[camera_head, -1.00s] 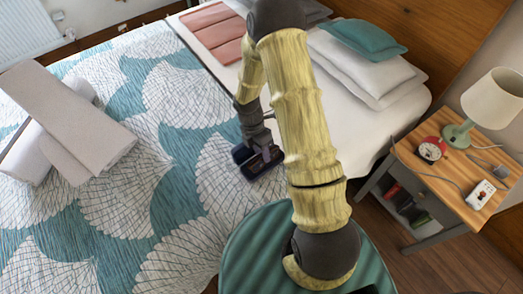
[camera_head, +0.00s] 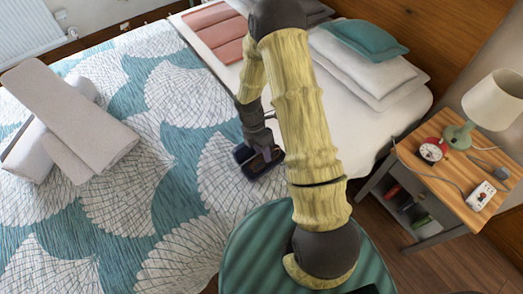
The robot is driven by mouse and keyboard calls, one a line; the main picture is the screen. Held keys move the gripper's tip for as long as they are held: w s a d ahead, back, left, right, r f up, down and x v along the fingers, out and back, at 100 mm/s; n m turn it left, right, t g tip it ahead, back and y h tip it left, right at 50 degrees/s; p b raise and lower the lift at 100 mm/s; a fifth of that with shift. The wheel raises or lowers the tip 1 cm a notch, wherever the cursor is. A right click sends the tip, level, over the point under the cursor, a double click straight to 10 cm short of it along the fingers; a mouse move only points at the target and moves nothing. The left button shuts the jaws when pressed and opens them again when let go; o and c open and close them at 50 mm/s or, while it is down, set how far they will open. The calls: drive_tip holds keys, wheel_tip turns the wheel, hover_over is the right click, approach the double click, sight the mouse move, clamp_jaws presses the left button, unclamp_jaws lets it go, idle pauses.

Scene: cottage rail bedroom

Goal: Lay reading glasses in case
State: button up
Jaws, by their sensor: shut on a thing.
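My gripper (camera_head: 262,150) is low over the bed, left of my upper arm, pointing down and partly hidden by my own wrist. A dark navy, box-like shape, seemingly the glasses case (camera_head: 250,169), is right at its fingertips on the patterned quilt. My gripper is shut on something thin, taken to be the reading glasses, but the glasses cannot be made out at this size. Whether they touch the case cannot be told.
Folded grey towels (camera_head: 75,120) lie on the quilt (camera_head: 130,230) at left. Pillows (camera_head: 365,65) are at the bed's head. A nightstand (camera_head: 440,185) at right holds a lamp (camera_head: 490,105), a red clock (camera_head: 431,151) and a power strip (camera_head: 480,196).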

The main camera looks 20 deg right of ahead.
drive_tip(key=o, duration=1)
drive_tip(key=shift+d, duration=0.1)
drive_tip(key=shift+o, duration=0.2)
drive_tip(key=v, duration=1.7)
drive_tip(key=shift+r, duration=0.25)
drive_tip(key=s+d+r+m+t+p, duration=0.1)
drive_tip(key=s+r+m+t+p, duration=0.2)
drive_tip(key=s+r+m, duration=0.3)
drive_tip(key=s+d+r+m+t+y+p, duration=0.1)
drive_tip(key=s+r+m+t+p, duration=0.2)
drive_tip(key=s+r+m, duration=0.4)
drive_tip(key=s+m, duration=0.1)
drive_tip(key=m, duration=0.8)
drive_tip(key=shift+r+m, duration=0.25)
drive_tip(key=shift+m, duration=0.05)
